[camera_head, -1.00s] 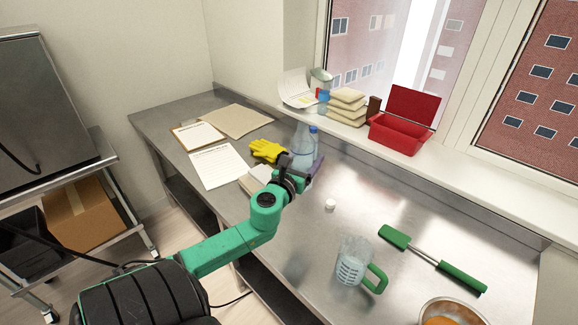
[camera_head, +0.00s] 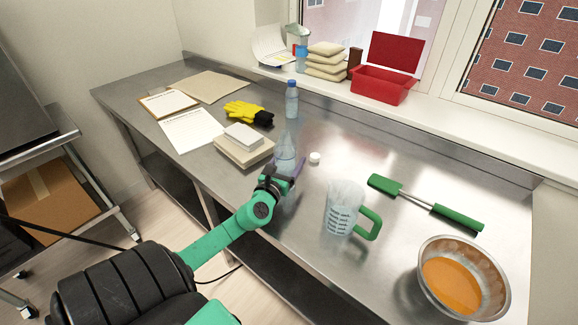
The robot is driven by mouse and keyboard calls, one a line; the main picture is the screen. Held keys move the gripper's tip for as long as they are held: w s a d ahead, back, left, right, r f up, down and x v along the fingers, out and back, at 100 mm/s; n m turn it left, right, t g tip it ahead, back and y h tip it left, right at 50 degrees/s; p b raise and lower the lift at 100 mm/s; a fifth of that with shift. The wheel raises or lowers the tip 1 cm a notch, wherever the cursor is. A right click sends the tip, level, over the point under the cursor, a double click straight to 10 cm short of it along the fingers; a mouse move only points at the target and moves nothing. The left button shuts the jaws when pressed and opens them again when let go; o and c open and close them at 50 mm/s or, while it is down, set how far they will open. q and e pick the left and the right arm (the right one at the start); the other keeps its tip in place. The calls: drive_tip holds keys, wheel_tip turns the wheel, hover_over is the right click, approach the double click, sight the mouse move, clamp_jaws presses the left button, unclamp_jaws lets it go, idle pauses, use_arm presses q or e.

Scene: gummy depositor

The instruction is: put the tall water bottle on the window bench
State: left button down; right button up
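The window bench (camera_head: 460,118) is the white ledge along the back, under the window. My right gripper is not in view.
The ledge holds a red open box (camera_head: 383,85), stacked pale bags (camera_head: 325,68) and a small blue bottle (camera_head: 301,58). Yellow gloves (camera_head: 245,111) and stacked boxes (camera_head: 243,148) lie left of the flask. A measuring jug (camera_head: 343,212), spatula (camera_head: 420,205) and bowl (camera_head: 428,253) stand right.

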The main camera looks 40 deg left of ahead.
use_arm(q)
drive_tip(key=shift+a+r, duration=0.1)
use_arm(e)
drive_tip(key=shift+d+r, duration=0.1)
use_arm(q)
drive_tip(key=shift+c, duration=0.8)
unclamp_jaws()
drive_tip(key=shift+o, duration=0.8)
drive_tip(key=shift+s, duration=0.35)
drive_tip(key=b+v, duration=0.2)
drive_tip(key=v, duration=0.8)
drive_tip(key=shift+s+d, duration=0.2)
drive_tip(key=shift+s+d+r, duration=0.1)
drive_tip(key=shift+s+d, duration=0.1)
drive_tip(key=shift+s, duration=0.25)
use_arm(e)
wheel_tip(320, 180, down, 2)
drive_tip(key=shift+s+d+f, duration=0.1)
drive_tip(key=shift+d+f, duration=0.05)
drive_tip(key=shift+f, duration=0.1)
